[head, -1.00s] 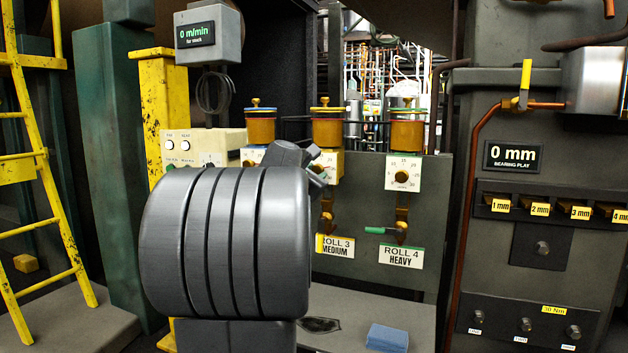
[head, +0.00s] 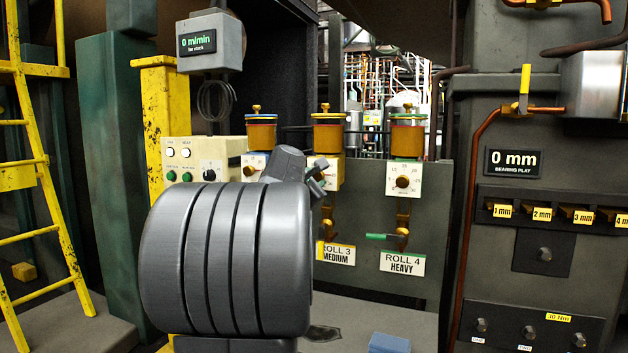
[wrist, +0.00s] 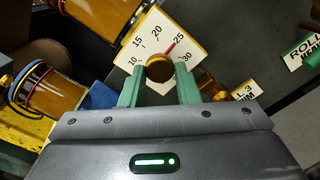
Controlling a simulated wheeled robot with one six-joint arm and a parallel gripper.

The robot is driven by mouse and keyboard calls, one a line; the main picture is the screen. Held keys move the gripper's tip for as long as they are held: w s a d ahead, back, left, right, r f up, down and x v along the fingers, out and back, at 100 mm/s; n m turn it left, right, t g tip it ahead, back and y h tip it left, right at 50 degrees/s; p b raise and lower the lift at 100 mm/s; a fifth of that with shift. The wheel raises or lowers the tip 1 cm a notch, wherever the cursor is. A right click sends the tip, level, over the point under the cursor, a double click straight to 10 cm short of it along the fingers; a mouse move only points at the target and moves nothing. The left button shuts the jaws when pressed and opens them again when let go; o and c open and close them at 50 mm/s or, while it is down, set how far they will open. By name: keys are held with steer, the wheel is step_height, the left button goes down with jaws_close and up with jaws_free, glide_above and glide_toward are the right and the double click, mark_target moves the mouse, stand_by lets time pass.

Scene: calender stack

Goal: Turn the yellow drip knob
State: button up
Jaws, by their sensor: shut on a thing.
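The middle drip oiler (head: 328,136), an amber jar with a yellow band, stands above the Roll 3 Medium label (head: 338,255). Its white dial plate (head: 333,168) is partly hidden by my arm in the head view. In the wrist view the dial plate (wrist: 158,36) shows numbers from 10 to 30, and a red pointer lies near 25. The round brass knob (wrist: 160,68) sits between the two green fingers of my gripper (wrist: 159,76), which is shut on it. In the head view my gripper (head: 319,175) is at this dial, its fingertips hard to see.
Similar oilers stand on either side, one with a blue band (head: 261,134) and one with a green band (head: 407,137) over the Roll 4 Heavy label (head: 402,262). Brass taps hang below the dials. A blue block (head: 389,343) lies on the ledge.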

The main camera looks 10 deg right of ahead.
steer(key=o, duration=0.9)
steer(key=shift+o, duration=0.2)
steer(key=v, duration=1.3)
steer(key=shift+s+a, duration=0.25)
steer(key=shift+s, duration=0.1)
steer(key=shift+f, duration=0.1)
steer(key=x, duration=1.4)
